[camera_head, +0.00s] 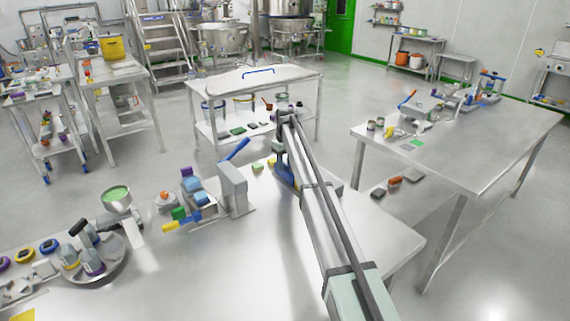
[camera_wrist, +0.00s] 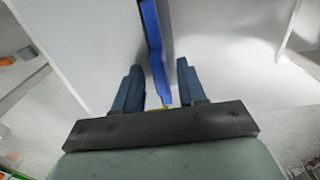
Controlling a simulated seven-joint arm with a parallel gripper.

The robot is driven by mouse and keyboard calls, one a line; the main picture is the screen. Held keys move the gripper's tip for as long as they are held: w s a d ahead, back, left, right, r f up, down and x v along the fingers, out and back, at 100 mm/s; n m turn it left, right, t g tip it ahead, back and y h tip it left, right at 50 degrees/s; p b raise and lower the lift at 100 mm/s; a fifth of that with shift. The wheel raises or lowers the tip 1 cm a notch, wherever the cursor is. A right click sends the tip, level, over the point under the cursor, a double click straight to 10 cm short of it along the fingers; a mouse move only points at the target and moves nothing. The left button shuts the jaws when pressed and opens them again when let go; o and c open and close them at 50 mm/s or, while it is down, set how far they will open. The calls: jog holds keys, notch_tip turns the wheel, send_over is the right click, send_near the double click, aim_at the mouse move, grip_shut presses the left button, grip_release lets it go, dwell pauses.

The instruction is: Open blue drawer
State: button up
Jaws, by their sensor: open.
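A blue bar (camera_wrist: 154,52), which looks like a handle, stands along a pale grey panel (camera_wrist: 75,35) in the wrist view. My gripper (camera_wrist: 158,85) is open, with one dark blue finger on each side of the bar's near end. I see a gap on both sides, and whether the bar lies at fingertip depth I cannot tell. No drawer outline is clear; a dark line runs beside the bar. In the head view my gripper (camera_head: 284,176) is low by the front bench's far edge, partly hidden by my arm.
The front bench (camera_head: 190,275) carries a grey device with a blue lever (camera_head: 235,188), small coloured blocks and a round metal tray (camera_head: 115,265). Behind it is a white-topped table (camera_head: 220,85) with a blue handle (camera_head: 258,71). Another steel table (camera_head: 480,150) stands right.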

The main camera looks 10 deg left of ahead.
grip_shut()
dwell(0.3)
dwell(0.3)
